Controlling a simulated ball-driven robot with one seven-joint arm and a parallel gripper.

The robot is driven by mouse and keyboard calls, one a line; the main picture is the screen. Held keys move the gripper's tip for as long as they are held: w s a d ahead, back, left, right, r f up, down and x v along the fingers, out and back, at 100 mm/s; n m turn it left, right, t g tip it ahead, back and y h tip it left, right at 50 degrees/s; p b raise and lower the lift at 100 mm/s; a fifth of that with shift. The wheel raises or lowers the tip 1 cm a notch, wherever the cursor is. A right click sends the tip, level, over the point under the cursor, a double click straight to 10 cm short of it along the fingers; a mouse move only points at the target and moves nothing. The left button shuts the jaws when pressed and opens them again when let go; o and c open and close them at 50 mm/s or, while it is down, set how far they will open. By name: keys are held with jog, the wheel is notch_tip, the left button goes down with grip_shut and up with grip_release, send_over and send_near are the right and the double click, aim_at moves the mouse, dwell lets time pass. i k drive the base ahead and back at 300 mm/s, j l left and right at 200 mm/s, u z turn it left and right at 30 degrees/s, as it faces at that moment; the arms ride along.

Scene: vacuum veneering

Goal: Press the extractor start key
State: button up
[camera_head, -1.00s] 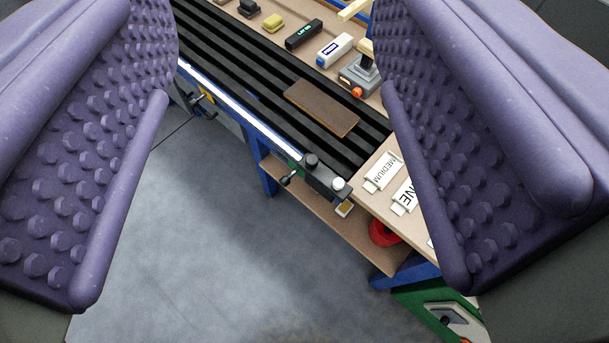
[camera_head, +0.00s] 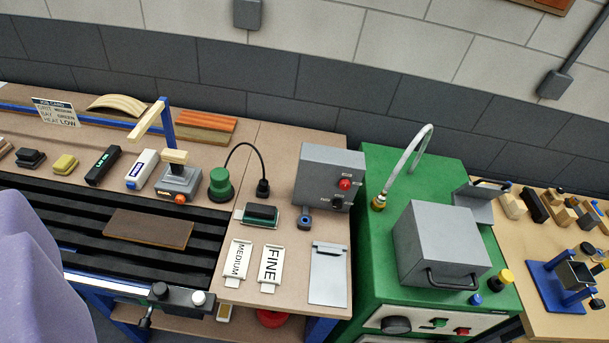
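The green cabinet (camera_head: 375,278) stands right of the bench. The panel low on its front carries a small green key (camera_head: 440,322), a red key (camera_head: 463,331) and a dark knob (camera_head: 396,325). Any lettering there is too small to read, so I cannot tell for sure that the green key is the extractor start key. One purple, padded finger of my gripper (camera_head: 35,275) shows at the lower left, far from the panel. The other finger is out of view. I see nothing held.
A grey box with a red button (camera_head: 345,184) stands on the bench, left of the cabinet. A grey lidded box (camera_head: 440,245) and a pale hose (camera_head: 405,165) are on the cabinet. A second bench (camera_head: 545,320) with wooden blocks stands at the right.

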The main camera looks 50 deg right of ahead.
aim_at(436, 322)
jog(key=z, duration=2)
jog(key=k+l, duration=0.45)
jog(key=k, duration=0.1)
